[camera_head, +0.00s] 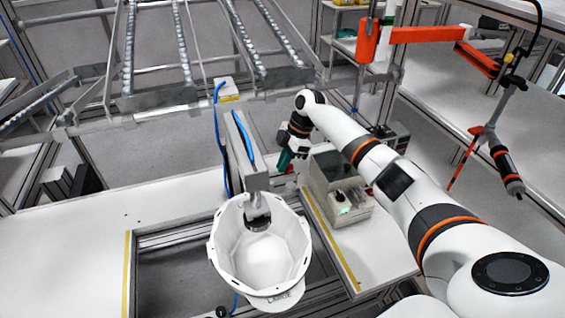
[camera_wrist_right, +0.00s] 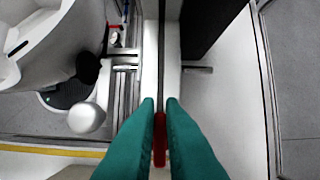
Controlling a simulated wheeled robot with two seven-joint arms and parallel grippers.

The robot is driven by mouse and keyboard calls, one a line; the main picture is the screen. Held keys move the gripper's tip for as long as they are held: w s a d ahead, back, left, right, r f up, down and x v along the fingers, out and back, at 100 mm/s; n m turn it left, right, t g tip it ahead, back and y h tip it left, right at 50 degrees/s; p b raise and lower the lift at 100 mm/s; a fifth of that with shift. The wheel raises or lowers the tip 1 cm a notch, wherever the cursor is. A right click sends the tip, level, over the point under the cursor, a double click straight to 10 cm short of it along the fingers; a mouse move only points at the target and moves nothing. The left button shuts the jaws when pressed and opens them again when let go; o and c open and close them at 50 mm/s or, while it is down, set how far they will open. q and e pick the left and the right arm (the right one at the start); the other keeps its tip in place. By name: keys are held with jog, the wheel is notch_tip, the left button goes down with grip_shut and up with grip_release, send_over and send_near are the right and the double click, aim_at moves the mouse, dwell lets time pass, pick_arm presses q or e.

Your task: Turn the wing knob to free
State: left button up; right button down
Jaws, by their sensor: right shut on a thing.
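My right gripper (camera_head: 285,161) is beside the upright grey fixture post (camera_head: 240,150). In the right wrist view its two green fingers (camera_wrist_right: 160,103) are nearly together, with a red piece (camera_wrist_right: 159,140) between them, which looks like the wing knob. The fingers are shut on it and hide most of it, so its turned angle cannot be told. The white helmet shell (camera_head: 260,245) hangs open side up at the foot of the post; part of it shows in the right wrist view (camera_wrist_right: 28,35). My left gripper is out of view.
A grey box with a green light (camera_head: 338,190) stands right of my right gripper. A dark opening in the white table (camera_head: 80,225) lies below the helmet shell. A roller rack (camera_head: 185,60) is behind. A screwdriver-like tool (camera_head: 505,165) hangs at the right.

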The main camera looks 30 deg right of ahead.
jog(key=c, duration=1.5)
grip_release()
jog(key=shift+s+d+f, duration=0.25)
jog(key=shift+d+f, duration=0.05)
jog(key=shift+c, duration=0.2)
jog(key=shift+w+d, duration=0.1)
jog(key=shift+d, duration=0.1)
jog(key=shift+r, duration=0.1)
jog(key=shift+r, duration=0.55)
jog(key=b+v, duration=0.2)
jog(key=v, duration=0.9)
jog(key=shift+d+f, duration=0.15)
jog(key=shift+d, duration=0.15)
